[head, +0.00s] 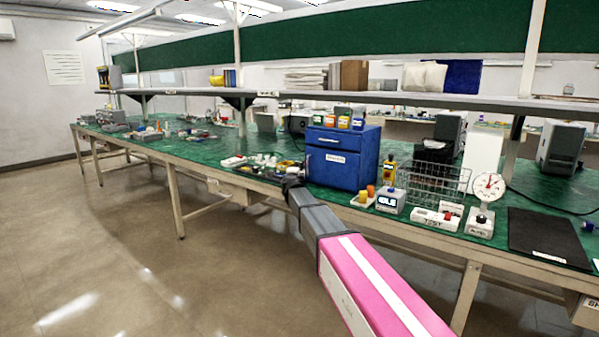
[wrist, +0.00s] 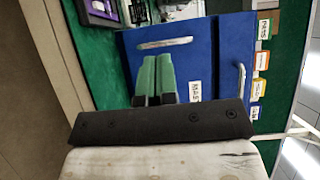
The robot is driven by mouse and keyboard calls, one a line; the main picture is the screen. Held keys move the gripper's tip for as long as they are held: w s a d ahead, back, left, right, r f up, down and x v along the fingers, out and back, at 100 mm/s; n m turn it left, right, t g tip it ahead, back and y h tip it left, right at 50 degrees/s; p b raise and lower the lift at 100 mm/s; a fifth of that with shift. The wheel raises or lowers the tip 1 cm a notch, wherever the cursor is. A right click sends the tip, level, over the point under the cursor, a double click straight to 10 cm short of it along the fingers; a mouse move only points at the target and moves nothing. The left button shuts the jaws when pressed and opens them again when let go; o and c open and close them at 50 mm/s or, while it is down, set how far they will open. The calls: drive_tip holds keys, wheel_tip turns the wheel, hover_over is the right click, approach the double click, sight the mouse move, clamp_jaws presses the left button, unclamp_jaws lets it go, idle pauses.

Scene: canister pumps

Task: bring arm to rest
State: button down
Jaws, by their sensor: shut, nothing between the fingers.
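My arm reaches out from the lower right of the head view, with a pink and white link and grey links. Its dark far end, with my gripper (head: 290,183), is at the bench's front edge, just left of the blue drawer cabinet (head: 341,168). The fingertips are too small to make out there. In the wrist view my gripper (wrist: 154,75) shows two green fingers side by side, shut and empty. They point at the front of the blue cabinet (wrist: 215,70), which appears turned sideways, with its two handles and a white label. I cannot tell the gap.
Several small canisters (head: 343,122) stand on the cabinet. A wire basket (head: 435,182), a dial gauge (head: 487,190) and a black mat (head: 548,236) are to its right. Small parts lie left of it on the green bench (head: 215,150). The floor (head: 110,240) at left is clear.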

drive_tip(key=s+d+f+n+g+y, duration=0.3)
drive_tip(key=s+d+f+n+g, duration=0.2)
drive_tip(key=s+f+n, duration=0.5)
drive_tip(key=s+d+f+n+g+y, duration=0.35)
drive_tip(key=s+f+n+g, duration=0.2)
drive_tip(key=s+f, duration=0.9)
drive_tip(key=s+d+f+n+g+h, duration=0.1)
drive_tip(key=s+d+f+g+h, duration=0.1)
drive_tip(key=s+d, duration=0.5)
drive_tip(key=s+d+f+n+g+h, duration=0.2)
drive_tip(key=s+d+f+g, duration=0.3)
drive_tip(key=s, duration=1)
drive_tip(key=shift+d+f+h, duration=0.3)
drive_tip(key=shift+d+h, duration=0.35)
drive_tip(key=shift+d, duration=0.6)
